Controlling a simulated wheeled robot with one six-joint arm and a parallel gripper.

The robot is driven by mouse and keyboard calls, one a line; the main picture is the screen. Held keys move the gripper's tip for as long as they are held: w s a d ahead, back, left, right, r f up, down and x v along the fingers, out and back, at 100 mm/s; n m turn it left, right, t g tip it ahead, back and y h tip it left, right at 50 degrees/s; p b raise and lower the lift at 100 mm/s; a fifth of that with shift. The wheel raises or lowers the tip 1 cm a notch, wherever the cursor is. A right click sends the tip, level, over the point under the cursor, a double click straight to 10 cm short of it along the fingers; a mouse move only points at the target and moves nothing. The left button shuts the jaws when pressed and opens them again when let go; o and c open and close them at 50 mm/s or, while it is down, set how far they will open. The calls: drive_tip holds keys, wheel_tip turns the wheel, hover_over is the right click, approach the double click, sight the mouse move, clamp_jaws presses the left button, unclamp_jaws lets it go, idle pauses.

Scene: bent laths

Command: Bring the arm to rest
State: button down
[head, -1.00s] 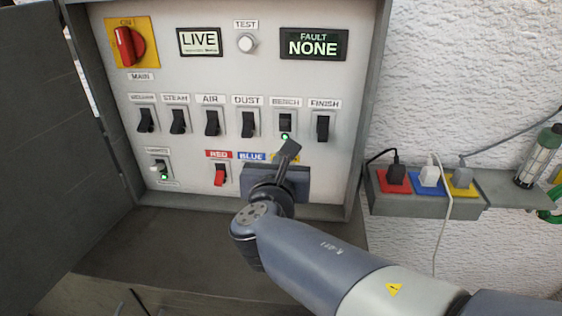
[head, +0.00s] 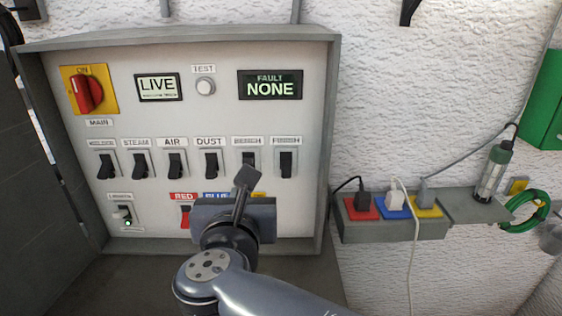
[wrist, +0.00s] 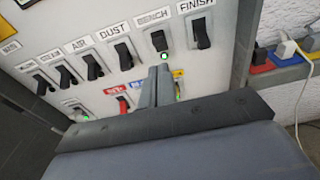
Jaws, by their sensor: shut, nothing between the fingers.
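My gripper (head: 246,178) is shut and empty in front of the lower part of the switch panel (head: 310,130). In the wrist view its fingers (wrist: 157,77) point at the panel just below the BENCH switch (wrist: 159,41), which has a lit green lamp under it. In the head view the fingertips overlap the bottom of the BENCH switch (head: 248,158). I cannot tell whether they touch the panel. The gripper body hides much of the lower row, including parts of the red switch (head: 186,216) and the blue and yellow labels.
The cabinet door (head: 45,150) stands open at left. The MAIN knob (head: 88,93) is at upper left; displays read LIVE (head: 158,87) and FAULT NONE (head: 270,86). Right of the cabinet, a ledge (head: 390,230) holds plugs in red, blue and yellow sockets, with a hanging white cable (head: 414,250).

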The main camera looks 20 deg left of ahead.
drive_tip(key=w+a+f+t+b, duration=0.1)
drive_tip(key=w+f+b, duration=0.1)
drive_tip(key=w+f, duration=0.1)
drive_tip(key=w+a+f+t+b, duration=0.1)
drive_tip(key=w+f+b, duration=0.2)
drive_tip(key=w+f, duration=0.1)
drive_tip(key=w+a+f+b, duration=0.1)
drive_tip(key=w+f+b, duration=0.2)
drive_tip(key=w, duration=0.1)
drive_tip(key=shift+w+a+f+t+y, duration=0.1)
drive_tip(key=shift+a+f+t+y, duration=0.1)
drive_tip(key=shift+f+t+y, duration=0.15)
drive_tip(key=v, duration=0.4)
drive_tip(key=shift+r+b, duration=0.2)
drive_tip(key=shift+b, duration=0.2)
